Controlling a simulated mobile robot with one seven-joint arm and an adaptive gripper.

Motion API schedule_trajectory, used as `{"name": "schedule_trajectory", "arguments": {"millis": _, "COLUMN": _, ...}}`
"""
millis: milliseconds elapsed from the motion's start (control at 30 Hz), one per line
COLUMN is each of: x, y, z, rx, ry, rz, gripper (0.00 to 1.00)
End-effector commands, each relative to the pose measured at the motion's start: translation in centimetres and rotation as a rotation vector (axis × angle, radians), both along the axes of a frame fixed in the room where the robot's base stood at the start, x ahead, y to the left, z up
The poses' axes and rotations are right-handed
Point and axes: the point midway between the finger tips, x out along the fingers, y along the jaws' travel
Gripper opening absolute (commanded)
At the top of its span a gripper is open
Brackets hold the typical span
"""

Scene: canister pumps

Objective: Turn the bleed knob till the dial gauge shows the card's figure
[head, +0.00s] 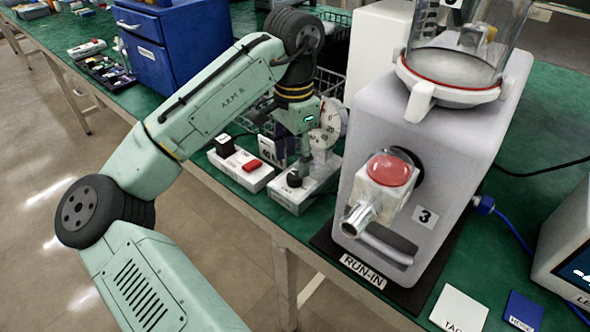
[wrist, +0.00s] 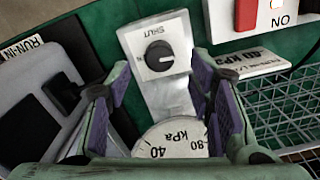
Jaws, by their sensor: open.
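The bleed knob (wrist: 159,56) is a round black knob on a white plate marked SHUT; it also shows in the head view (head: 294,179), on a small pale block. The dial gauge (wrist: 172,141) is a white face marked in kPa, with 40 and 80 visible. It stands just behind the knob in the head view (head: 327,124); I cannot make out its needle. The card (wrist: 250,62) lies beside the knob block and seems to read 40 kPa, its sign unclear. My gripper (wrist: 163,85) is open and empty above the block, purple-padded fingers apart, not around the knob.
A white switch box with a red rocker (head: 252,165) sits left of the knob block. The grey canister pump (head: 440,130) with a red button (head: 390,170) stands close on the right. A wire basket (wrist: 275,110) is near the gripper. A blue drawer box (head: 165,50) stands behind.

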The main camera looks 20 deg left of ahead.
Motion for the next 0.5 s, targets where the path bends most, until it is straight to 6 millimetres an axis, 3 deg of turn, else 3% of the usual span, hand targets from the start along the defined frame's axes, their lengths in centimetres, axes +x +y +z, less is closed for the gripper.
{"name": "schedule_trajectory", "arguments": {"millis": 200, "x": 0.0, "y": 0.0, "z": -3.2, "rx": -0.002, "ry": -0.001, "rz": -0.001, "gripper": 0.48}}
{"name": "schedule_trajectory", "arguments": {"millis": 500, "x": 0.0, "y": 0.0, "z": -4.4, "rx": 0.000, "ry": -0.003, "rz": 0.000, "gripper": 0.48}}
